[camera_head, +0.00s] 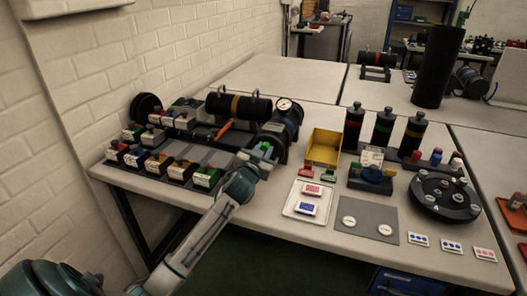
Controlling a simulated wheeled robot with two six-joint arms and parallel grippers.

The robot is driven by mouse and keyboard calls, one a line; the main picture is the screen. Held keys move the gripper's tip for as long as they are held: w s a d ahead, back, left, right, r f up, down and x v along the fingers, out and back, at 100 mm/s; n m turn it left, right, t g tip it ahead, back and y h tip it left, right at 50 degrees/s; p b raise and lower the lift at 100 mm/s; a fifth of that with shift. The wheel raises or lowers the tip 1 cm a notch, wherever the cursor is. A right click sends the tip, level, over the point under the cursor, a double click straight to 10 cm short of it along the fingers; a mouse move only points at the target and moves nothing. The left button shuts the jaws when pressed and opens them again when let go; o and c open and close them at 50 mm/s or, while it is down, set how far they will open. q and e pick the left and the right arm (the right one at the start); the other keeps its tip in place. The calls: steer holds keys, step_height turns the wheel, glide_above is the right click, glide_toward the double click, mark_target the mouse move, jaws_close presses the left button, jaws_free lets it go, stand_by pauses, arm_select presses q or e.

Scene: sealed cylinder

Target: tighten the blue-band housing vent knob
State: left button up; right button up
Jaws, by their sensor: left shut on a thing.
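The blue-band housing (289,117) is a dark cylinder with a blue band, lying in a black cradle near the middle of the table. A round white gauge (284,104) sits on its top. My left gripper (263,152) is at the near end of this housing, with my arm reaching up from the lower left. It is shut on a small green part (266,146) there. The fingers hide much of this part, and I cannot tell for sure that it is the vent knob. My right gripper is not in view.
Labelled boxes (207,174) line the left edge. A yellow bin (323,147) and a white tray (307,200) are to the right. Banded bottles (384,128) stand farther right.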

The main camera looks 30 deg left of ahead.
arm_select(q)
steer(key=shift+f, duration=0.1)
steer(key=o, duration=1)
steer(key=shift+s, duration=0.1)
steer(key=shift+s+d, duration=0.1)
steer(key=shift+s, duration=0.2)
steer(key=b+v, duration=0.1)
steer(key=v, duration=0.9)
steer(key=shift+b, duration=0.4)
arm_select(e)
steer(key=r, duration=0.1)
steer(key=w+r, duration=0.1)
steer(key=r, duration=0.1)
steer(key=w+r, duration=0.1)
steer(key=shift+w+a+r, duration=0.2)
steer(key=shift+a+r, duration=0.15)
